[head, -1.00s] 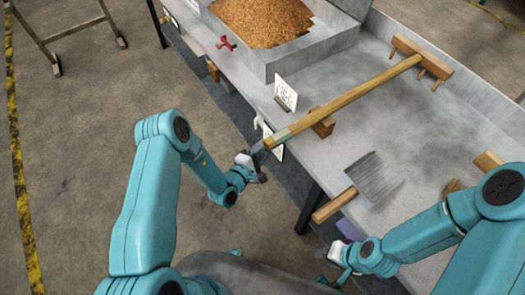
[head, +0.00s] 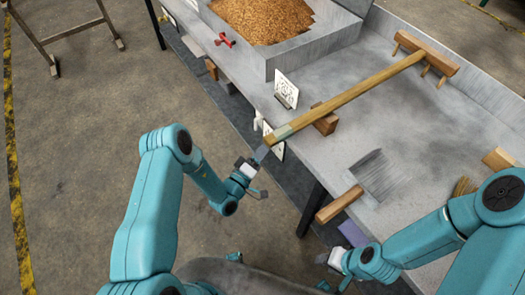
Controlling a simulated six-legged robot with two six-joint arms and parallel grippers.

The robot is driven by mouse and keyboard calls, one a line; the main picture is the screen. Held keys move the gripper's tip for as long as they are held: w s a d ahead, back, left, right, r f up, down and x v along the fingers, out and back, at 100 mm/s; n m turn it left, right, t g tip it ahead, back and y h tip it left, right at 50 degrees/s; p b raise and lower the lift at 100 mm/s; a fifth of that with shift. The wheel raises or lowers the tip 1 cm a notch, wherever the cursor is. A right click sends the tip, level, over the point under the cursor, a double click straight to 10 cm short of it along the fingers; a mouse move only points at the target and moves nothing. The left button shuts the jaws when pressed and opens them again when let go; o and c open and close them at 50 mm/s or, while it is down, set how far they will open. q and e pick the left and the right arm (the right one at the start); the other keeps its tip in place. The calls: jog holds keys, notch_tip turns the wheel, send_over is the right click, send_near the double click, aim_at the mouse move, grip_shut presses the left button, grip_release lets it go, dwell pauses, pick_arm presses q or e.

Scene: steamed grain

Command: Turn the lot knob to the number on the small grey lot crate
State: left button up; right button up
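A white panel (head: 273,143) is on the front face of the grey bench, below the end of a rake handle. A small white part (head: 257,121), possibly the knob, sticks out beside it; I cannot read its setting. I cannot make out a small grey lot crate with a number. My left gripper (head: 265,172) is in front of the bench edge, just below the panel. Its fingers look apart, with nothing seen between them. My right gripper (head: 322,270) is low by the near bench edge. Its fingers look apart and it seems empty.
A wooden rake (head: 350,93) lies across the bench (head: 330,165), its handle on a wooden block (head: 325,120). A marked white card (head: 287,88) stands near the edge. A grey scoop (head: 375,173), a red handle (head: 224,39) and a grain bin (head: 290,62) are also there.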

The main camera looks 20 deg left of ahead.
pick_arm(q)
jog(key=shift+m, duration=0.5)
jog(key=o, duration=1)
jog(key=v, duration=1.6)
jog(key=shift+a+f, duration=0.2)
jog(key=shift+f, duration=0.1)
